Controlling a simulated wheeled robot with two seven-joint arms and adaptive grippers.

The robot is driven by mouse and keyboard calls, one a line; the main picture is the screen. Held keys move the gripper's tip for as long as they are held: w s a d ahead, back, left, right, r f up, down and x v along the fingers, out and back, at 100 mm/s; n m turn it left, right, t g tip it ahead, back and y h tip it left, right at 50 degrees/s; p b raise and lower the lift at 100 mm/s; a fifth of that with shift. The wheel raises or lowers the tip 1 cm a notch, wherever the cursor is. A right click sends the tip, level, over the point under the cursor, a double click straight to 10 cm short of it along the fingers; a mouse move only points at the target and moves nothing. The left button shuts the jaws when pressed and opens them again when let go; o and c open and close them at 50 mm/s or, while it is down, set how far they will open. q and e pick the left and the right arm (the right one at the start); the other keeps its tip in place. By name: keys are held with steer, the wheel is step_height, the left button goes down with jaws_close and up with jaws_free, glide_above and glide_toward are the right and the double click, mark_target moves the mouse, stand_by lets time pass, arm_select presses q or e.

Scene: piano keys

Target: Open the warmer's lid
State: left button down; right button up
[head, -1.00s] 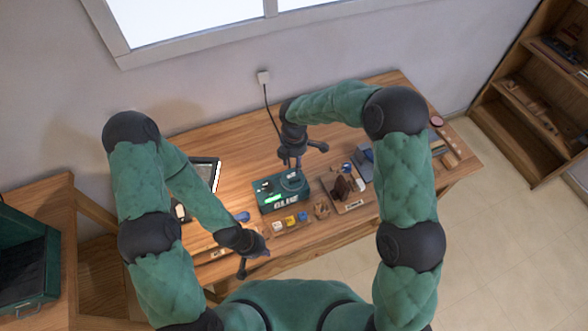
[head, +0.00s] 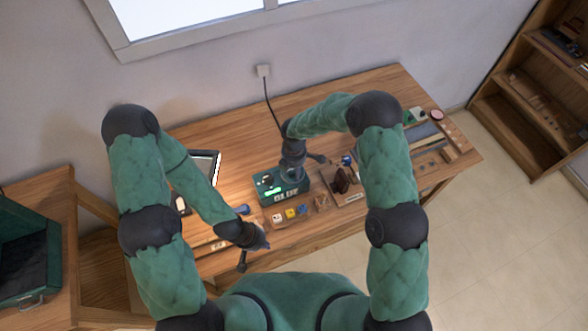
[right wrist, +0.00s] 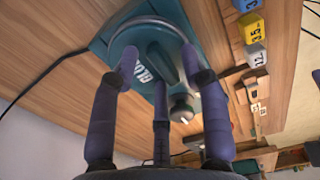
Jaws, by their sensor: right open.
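The glue warmer is a green box (head: 269,192) with "GLUE" lettering on its front, standing on the workbench. In the right wrist view, its round lid (right wrist: 124,36) has a pale rim and a dark raised bar across it. My right gripper (head: 291,174) is over the warmer and hides much of its top. In the right wrist view, the right gripper (right wrist: 160,75) is open, with its purple fingers spread over the lid; I cannot tell whether they touch it. My left gripper (head: 254,254) is open and empty near the bench's front edge, left of the warmer.
Small coloured blocks (head: 290,213) stand before the warmer. A tray with a brown object (head: 341,180) lies to its right. A tablet-like frame (head: 206,164) is at left. A black cord (head: 268,100) runs from the wall socket. The back of the bench is clear.

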jaws_close()
arm_select(q)
steer(key=shift+f+b, duration=0.35)
arm_select(e)
steer(key=w+d, duration=0.3)
steer(key=d, duration=0.4)
jaws_free()
step_height(320, 180, up, 12)
arm_select(q)
steer(key=shift+s, duration=0.1)
arm_select(e)
steer(key=shift+s, duration=0.1)
stand_by(0.6)
